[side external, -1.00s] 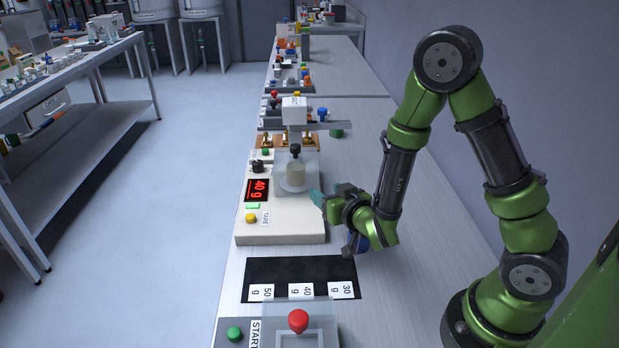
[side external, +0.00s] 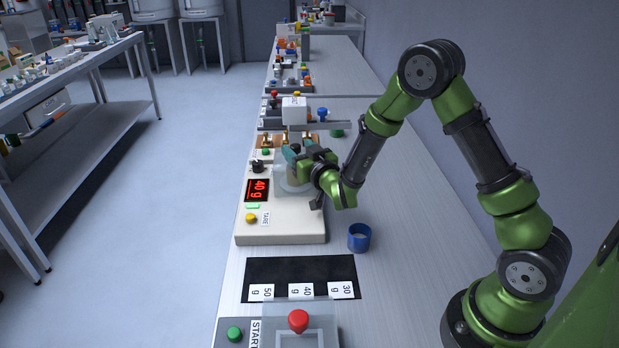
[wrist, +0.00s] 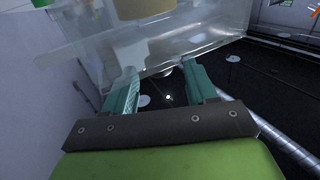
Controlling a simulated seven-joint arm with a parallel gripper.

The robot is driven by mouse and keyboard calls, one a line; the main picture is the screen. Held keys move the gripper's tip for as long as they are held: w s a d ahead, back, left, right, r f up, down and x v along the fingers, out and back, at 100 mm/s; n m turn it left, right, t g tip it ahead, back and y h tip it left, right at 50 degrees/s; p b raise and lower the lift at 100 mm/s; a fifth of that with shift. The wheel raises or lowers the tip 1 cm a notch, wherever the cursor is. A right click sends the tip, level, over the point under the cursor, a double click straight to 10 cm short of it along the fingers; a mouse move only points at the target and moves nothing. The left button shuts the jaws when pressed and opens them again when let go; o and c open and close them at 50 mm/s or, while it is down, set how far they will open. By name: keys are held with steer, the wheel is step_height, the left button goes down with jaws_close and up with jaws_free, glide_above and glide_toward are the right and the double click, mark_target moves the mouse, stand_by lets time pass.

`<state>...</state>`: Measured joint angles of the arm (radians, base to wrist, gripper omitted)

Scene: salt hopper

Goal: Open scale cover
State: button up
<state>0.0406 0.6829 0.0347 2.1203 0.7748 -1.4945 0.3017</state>
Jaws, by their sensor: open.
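The scale (side external: 280,225) is a cream box with a red display (side external: 256,190) reading 40 g and a yellow TARE button (side external: 251,218). A clear cover (side external: 281,184) stands over its weighing pan, partly hidden by my gripper. My gripper (side external: 298,153) is at the upper part of the cover, its teal fingers near the dark knob seen there earlier. In the wrist view my gripper (wrist: 161,84) shows two teal fingers apart, with the clear cover (wrist: 150,52) just beyond them and overlapping the left one. I cannot tell whether they touch it.
A blue cup (side external: 359,237) stands on the bench right of the scale. A black mat (side external: 300,270) with 50, 40 and 30 g labels lies in front. Nearer is a START station with a red knob (side external: 298,321). A white dispenser head (side external: 294,110) stands behind the pan.

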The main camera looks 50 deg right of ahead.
mark_target(293, 144)
steer(key=shift+x, duration=2.2)
steer(key=shift+c, duration=0.2)
jaws_close()
